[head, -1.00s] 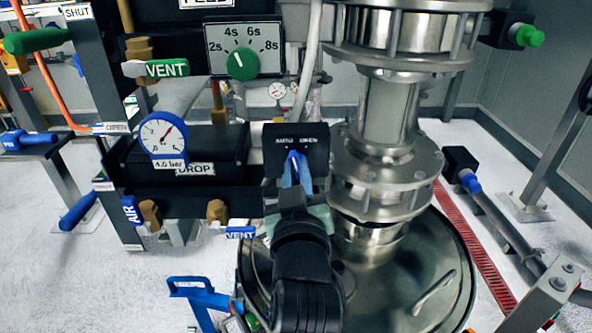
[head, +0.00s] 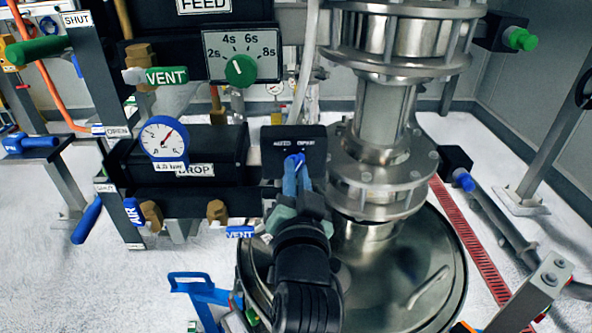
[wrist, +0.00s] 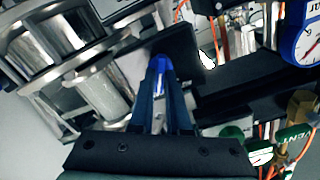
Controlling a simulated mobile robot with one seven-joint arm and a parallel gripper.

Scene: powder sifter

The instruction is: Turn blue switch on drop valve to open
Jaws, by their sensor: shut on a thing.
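The blue switch (head: 298,158) is on a black box (head: 271,158) at the right end of the black DROP valve body (head: 232,143). The box face has two small white labels, and the right one reads as OPEN. The switch tip seems to lean right, toward that label. My gripper (head: 296,168) reaches up from below and is shut on the switch, its blue fingers hiding most of it. In the wrist view the bright blue switch (wrist: 161,62) shows between the fingertips, against the black box (wrist: 178,50).
A steel flanged column (head: 382,165) stands close to the right of the box, above a round steel lid (head: 440,240). A pressure gauge (head: 163,138) is on the left. A green timer knob (head: 240,70) is above. A pale hose (head: 308,60) hangs just above the box.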

